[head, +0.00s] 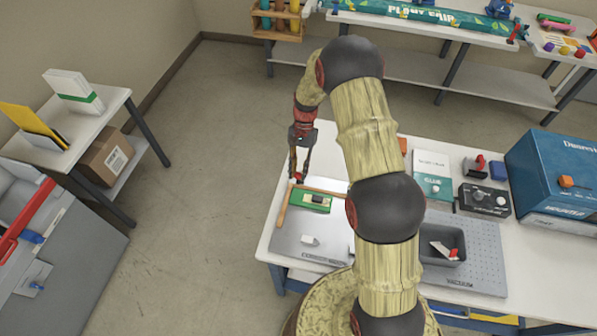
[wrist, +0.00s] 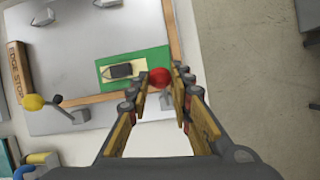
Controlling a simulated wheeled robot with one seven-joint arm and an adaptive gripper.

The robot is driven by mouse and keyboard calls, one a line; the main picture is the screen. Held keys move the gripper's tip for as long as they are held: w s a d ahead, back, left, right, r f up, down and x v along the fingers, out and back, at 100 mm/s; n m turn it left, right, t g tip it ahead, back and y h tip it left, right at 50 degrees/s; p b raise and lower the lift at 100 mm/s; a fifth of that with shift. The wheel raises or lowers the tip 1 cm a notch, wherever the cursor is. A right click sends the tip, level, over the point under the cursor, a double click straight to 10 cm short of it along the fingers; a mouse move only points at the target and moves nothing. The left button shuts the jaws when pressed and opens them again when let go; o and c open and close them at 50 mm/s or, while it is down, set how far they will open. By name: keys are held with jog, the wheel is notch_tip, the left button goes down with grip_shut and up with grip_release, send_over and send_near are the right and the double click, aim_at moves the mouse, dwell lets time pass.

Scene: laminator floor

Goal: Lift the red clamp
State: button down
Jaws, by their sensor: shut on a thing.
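The red clamp shows as a round red knob (wrist: 160,77) between my fingertips in the wrist view. In the head view a small red spot of it (head: 298,179) shows at the tips of my gripper (head: 298,170), which points down over the table's left end. My gripper (wrist: 162,88) is shut on the clamp. The rest of the clamp is hidden, and I cannot tell whether it is clear of the surface. It is beside a corner of a green card (head: 309,200), which also shows in the wrist view (wrist: 158,57).
Wooden strips (head: 282,208) edge the card on a grey board (head: 290,245). A grey bin (head: 455,270), a black control box (head: 484,200) and a blue box (head: 550,170) stand to the right.

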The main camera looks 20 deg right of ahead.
jog(key=shift+w+d, duration=0.2)
jog(key=shift+w, duration=0.15)
jog(key=c, duration=2)
grip_release()
jog(key=shift+f, duration=0.1)
jog(key=shift+o, duration=0.9)
jog(key=shift+w+d+f, duration=0.1)
jog(key=shift+w+f, duration=0.05)
jog(key=shift+o, duration=1.3)
jog(key=shift+s, duration=0.2)
jog(key=v, duration=1.2)
